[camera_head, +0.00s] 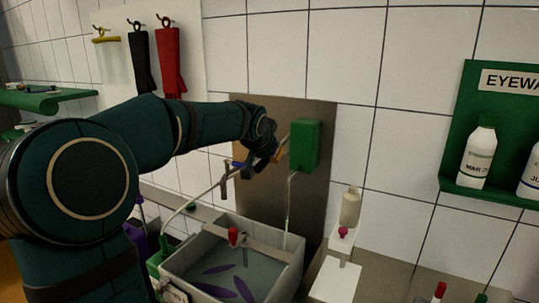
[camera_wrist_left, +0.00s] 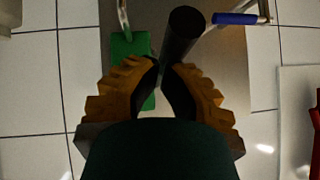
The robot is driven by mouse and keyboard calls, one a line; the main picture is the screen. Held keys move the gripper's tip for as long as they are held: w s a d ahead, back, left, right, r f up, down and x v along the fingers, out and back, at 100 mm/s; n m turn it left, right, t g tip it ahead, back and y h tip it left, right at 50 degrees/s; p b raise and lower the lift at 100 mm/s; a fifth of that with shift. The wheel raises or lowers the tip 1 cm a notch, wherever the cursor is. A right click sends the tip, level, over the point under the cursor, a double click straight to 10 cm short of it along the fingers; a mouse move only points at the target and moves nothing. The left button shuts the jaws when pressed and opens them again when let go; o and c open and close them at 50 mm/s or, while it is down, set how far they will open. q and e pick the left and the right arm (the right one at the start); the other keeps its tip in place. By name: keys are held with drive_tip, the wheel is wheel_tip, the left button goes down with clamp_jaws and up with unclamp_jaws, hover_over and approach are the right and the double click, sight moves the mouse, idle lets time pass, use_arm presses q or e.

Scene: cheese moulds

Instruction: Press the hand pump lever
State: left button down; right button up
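My left gripper (camera_head: 262,152) is up by the wall, just left of the green pump box (camera_head: 306,146). In the left wrist view, the left gripper (camera_wrist_left: 162,68) has its orange-padded fingers drawn together at the tips. A thick dark rod (camera_wrist_left: 184,32), which looks like the lever's grip, stands right at the fingertips. Whether they touch it cannot be told. The green box (camera_wrist_left: 130,55) shows behind the left finger. In the head view my wrist and fingers hide most of the lever. My right gripper is in neither view.
A grey basin (camera_head: 290,267) of liquid with purple shapes stands below. A blue-handled tap (camera_head: 238,164) is left of the box. A bottle (camera_head: 350,207) and white block (camera_head: 334,280) stand right of the basin. A green eyewash shelf (camera_head: 500,192) hangs far right; gloves (camera_head: 170,62) hang upper left.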

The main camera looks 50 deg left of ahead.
use_arm(q)
drive_tip(key=shift+w+f+b, duration=0.2)
drive_tip(key=shift+f+b, duration=1.05)
drive_tip(key=shift+f, duration=0.7)
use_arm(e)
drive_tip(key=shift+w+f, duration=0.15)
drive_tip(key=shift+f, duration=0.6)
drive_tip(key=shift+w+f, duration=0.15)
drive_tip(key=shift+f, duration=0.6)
use_arm(q)
drive_tip(key=f+p+v, duration=0.1)
drive_tip(key=p+v, duration=0.2)
drive_tip(key=v, duration=1)
drive_tip(key=shift+s+d, duration=0.3)
drive_tip(key=shift+s, duration=0.1)
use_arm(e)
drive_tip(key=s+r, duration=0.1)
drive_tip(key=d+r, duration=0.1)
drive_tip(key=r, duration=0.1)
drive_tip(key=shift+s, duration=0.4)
